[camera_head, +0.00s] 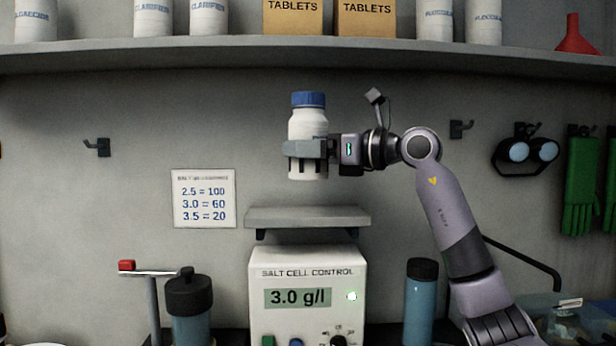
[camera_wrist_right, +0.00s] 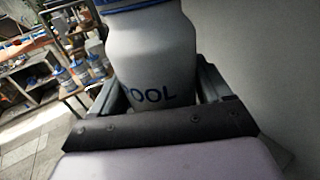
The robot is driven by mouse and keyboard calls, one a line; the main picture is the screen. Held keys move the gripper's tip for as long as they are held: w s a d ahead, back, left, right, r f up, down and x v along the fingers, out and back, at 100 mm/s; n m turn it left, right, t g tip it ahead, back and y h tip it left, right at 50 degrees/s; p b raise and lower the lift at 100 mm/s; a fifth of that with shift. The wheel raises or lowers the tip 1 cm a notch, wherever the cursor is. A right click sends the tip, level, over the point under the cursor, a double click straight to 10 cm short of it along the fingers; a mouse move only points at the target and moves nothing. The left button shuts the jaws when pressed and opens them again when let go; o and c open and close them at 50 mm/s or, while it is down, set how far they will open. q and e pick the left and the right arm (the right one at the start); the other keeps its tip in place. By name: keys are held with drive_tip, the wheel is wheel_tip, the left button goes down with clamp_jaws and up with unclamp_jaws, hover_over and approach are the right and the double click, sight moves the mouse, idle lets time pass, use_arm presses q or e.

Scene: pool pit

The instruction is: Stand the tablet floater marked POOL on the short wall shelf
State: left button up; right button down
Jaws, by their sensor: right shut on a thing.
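The tablet floater (camera_head: 308,124) is a white bottle shape with a blue cap. My left gripper is not in view.
A salt cell control box (camera_head: 307,290) stands under the short shelf. A dark-lidded bottle (camera_head: 189,310) and a blue bottle (camera_head: 420,300) flank it. A long shelf (camera_head: 300,56) with boxes and tubs runs above. A wall hook (camera_head: 461,129) and goggles (camera_head: 525,152) hang at right.

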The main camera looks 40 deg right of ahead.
drive_tip(key=w+d+p, duration=0.2)
drive_tip(key=w+d, duration=0.2)
drive_tip(key=shift+w+a+f+b, duration=0.15)
drive_tip(key=shift+f+b, duration=0.25)
drive_tip(key=shift+f, duration=1.15)
drive_tip(key=shift+a+f+b, duration=0.1)
drive_tip(key=shift+f+b, duration=0.3)
drive_tip(key=shift+f, duration=1.1)
drive_tip(key=shift+w+d+f, duration=0.15)
drive_tip(key=shift+f, duration=0.25)
drive_tip(key=shift+f, duration=0.2)
drive_tip(key=shift+c, duration=1.1)
unclamp_jaws()
drive_tip(key=shift+r, duration=0.1)
